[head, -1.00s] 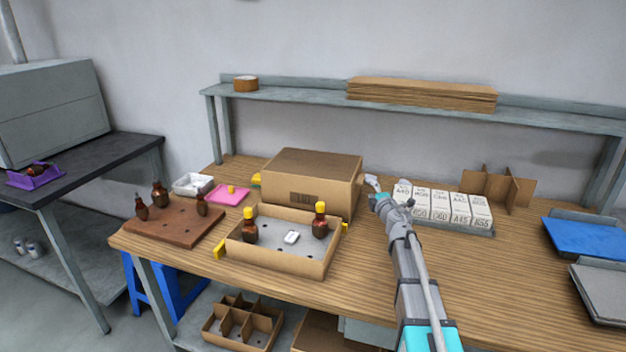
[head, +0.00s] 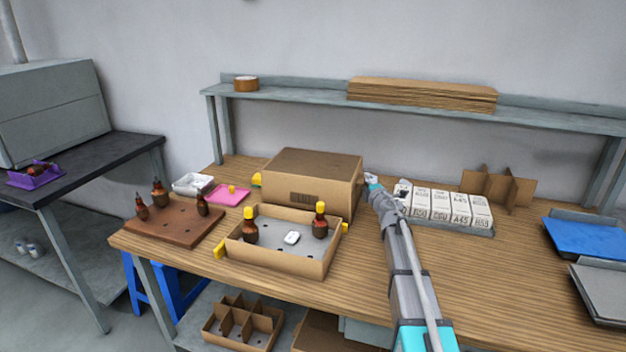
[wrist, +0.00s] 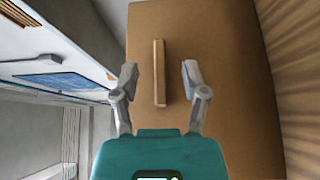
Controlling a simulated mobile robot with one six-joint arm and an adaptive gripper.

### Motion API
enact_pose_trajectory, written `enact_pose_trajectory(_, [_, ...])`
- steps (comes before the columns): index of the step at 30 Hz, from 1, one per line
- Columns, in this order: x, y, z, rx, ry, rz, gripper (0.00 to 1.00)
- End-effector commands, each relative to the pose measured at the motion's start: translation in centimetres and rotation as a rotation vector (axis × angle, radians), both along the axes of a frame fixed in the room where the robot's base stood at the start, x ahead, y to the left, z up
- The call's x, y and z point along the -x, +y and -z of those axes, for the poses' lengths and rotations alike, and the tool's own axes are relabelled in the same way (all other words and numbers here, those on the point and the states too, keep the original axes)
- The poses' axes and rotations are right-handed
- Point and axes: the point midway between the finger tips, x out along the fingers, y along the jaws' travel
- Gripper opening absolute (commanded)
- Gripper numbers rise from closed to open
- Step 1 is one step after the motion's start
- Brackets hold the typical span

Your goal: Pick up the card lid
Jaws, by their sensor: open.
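The card lid (head: 290,180) is a brown cardboard box shape with a dark barcode on its front. It stands on the wooden bench behind the open card tray (head: 268,262). My gripper (head: 371,181) is close to the lid's right end in the head view. In the wrist view the gripper (wrist: 159,70) is open, with a finger on each side of a narrow raised card strip (wrist: 159,85) on a brown card face of the lid (wrist: 225,120). The fingers look apart from the strip; the depth gap is hard to tell.
White labelled boxes (head: 450,206) stand just right of my arm, with card dividers (head: 498,187) behind. A shelf (head: 300,95) spans the back. Bare bench (head: 480,270) lies at front right.

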Motion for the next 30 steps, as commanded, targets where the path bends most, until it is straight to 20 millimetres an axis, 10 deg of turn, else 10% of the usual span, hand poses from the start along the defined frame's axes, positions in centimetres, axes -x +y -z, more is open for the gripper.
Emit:
enact_pose_trajectory(26, [-3.0,0.7,0.0,0.000,0.000,0.000,0.57])
enact_pose_trajectory(30, [-3.0,0.7,0.0,0.000,0.000,0.000,0.35])
